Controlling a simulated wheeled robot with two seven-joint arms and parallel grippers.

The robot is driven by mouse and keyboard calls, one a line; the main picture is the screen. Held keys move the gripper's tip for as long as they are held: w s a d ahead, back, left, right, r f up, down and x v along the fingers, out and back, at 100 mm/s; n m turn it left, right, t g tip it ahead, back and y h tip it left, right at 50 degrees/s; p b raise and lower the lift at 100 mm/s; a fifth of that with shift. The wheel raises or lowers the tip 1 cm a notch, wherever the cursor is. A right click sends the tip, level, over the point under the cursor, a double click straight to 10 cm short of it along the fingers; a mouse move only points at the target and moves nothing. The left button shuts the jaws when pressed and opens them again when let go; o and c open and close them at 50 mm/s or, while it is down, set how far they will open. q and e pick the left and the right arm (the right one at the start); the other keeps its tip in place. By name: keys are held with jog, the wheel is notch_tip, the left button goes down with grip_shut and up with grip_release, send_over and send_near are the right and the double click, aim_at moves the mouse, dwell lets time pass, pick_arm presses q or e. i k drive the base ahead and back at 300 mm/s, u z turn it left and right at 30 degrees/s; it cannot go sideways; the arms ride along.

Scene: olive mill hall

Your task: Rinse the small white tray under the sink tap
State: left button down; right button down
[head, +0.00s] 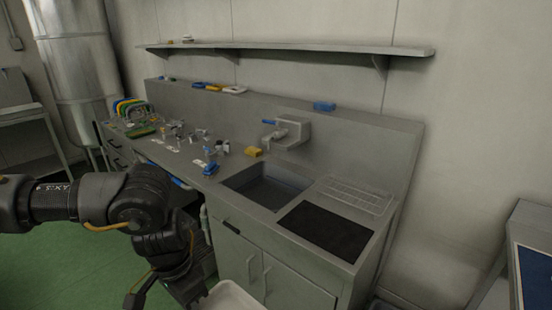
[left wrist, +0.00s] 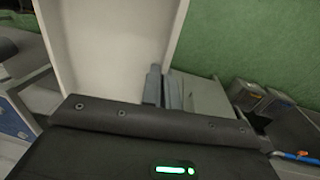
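The small white tray (head: 236,299) is at the bottom edge of the head view, in front of the sink cabinet and cut off by the frame. In the left wrist view the tray (left wrist: 108,40) fills the upper left. My left gripper (left wrist: 165,88) is shut on the tray's rim; in the head view its fingers are hard to make out. The sink basin (head: 262,190) is sunk into the counter, looks dark inside and is right of my left arm. The tap (head: 290,132), with a blue lever, is on the wall behind the basin. My right gripper is out of view.
A black mat (head: 325,231) and a ribbed drainer (head: 356,195) lie right of the basin. A yellow sponge (head: 253,151) and several small fittings (head: 190,136) crowd the counter left of it. A long shelf (head: 300,46) runs above. The green floor (head: 70,265) is clear at left.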

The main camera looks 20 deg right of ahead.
aim_at(278, 123)
jog(key=u, duration=0.8)
jog(key=i, duration=1.8)
jog(key=z, duration=0.75)
